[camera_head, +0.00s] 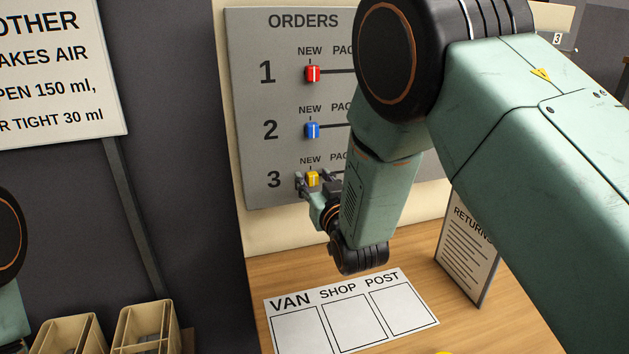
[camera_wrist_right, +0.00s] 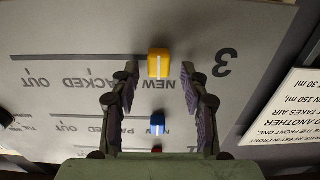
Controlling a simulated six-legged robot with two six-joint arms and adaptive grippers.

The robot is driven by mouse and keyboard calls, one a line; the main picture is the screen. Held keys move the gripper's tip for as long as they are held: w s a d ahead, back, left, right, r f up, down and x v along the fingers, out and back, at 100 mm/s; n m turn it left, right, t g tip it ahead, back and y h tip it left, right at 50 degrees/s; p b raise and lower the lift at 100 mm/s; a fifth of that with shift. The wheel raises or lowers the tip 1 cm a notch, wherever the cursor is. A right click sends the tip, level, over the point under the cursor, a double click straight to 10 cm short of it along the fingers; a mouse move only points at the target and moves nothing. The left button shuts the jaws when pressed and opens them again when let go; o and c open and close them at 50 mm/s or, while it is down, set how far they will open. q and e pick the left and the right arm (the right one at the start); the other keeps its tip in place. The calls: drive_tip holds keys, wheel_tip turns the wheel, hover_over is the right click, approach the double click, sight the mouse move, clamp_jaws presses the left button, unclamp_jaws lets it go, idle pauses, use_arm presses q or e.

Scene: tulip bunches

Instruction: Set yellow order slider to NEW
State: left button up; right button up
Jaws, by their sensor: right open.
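The yellow order slider (camera_head: 313,178) sits in row 3 of the grey ORDERS board (camera_head: 246,100), directly under the word NEW. It also shows in the right wrist view (camera_wrist_right: 158,64), upside down, at the NEW end of its slot. My right gripper (camera_head: 314,185) is at the board with its fingers apart on either side of the yellow slider. In the wrist view the open fingertips (camera_wrist_right: 160,76) flank the slider with gaps on both sides; I cannot tell how deep they reach. My left gripper is out of view.
The red slider (camera_head: 313,74) and blue slider (camera_head: 313,130) sit under NEW above. My right arm hides the board's right part. Below are a VAN, SHOP, POST sheet (camera_head: 330,338) and a RETURNS sign (camera_head: 466,255). Tan bins (camera_head: 145,325) stand at lower left.

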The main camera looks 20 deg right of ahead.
drive_tip(key=shift+s+d, duration=0.15)
drive_tip(key=shift+s, duration=0.1)
drive_tip(key=s, duration=1.1)
drive_tip(key=shift+s+d, duration=0.2)
drive_tip(key=shift+s, duration=0.2)
